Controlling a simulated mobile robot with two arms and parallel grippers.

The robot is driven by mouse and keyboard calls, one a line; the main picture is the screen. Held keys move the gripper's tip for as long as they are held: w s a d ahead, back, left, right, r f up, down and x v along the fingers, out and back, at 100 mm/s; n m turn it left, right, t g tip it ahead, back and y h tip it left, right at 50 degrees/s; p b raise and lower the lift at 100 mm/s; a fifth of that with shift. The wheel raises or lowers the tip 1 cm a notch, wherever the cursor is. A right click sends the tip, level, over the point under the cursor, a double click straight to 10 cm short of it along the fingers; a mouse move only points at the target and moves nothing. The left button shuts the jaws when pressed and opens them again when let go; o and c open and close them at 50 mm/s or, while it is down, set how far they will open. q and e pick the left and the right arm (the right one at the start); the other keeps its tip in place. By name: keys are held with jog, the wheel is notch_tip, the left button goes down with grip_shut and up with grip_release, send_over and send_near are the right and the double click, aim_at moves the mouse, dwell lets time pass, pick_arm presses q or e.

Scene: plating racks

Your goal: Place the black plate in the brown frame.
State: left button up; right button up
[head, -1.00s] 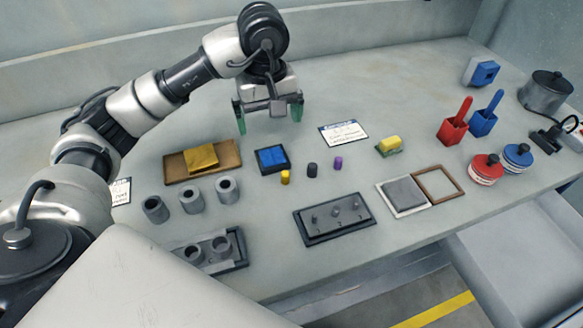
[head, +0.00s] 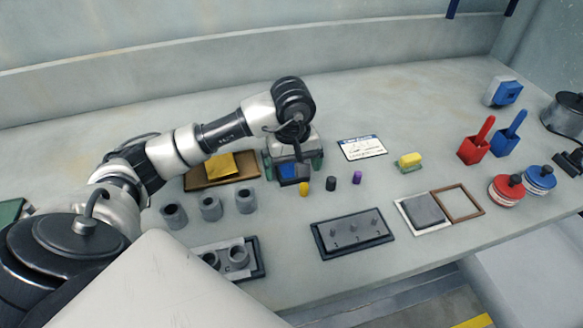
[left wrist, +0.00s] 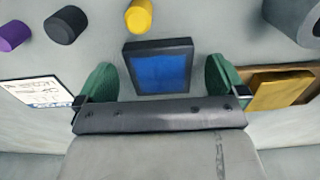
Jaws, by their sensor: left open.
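The brown frame (head: 479,211) is an empty square outline lying flat at the right. A dark grey square plate (head: 424,209), the nearest match to the black plate, lies on a white-edged square (head: 408,222) at the frame's left side. My left gripper (head: 293,171) is open and empty, far to the left of both. Its green fingers, also in the left wrist view (left wrist: 160,72), straddle a small black-rimmed tray with a blue inside (left wrist: 158,71). In the head view the gripper partly hides this tray (head: 288,172). I cannot tell whether the fingers touch it. My right gripper is out of view.
A black peg plate (head: 325,250) lies in front, with several grey cylinders (head: 210,207) to the left. Small yellow, black and purple cylinders (head: 356,177) stand between gripper and frame. Red and blue holders (head: 473,150) and round red and blue items (head: 505,191) stand right.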

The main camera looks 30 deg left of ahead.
pick_arm(q)
jog(key=shift+f, duration=0.35)
jog(key=c, duration=1.3)
jog(key=shift+r, duration=0.1)
jog(key=shift+c, duration=0.9)
jog(key=shift+r, duration=0.1)
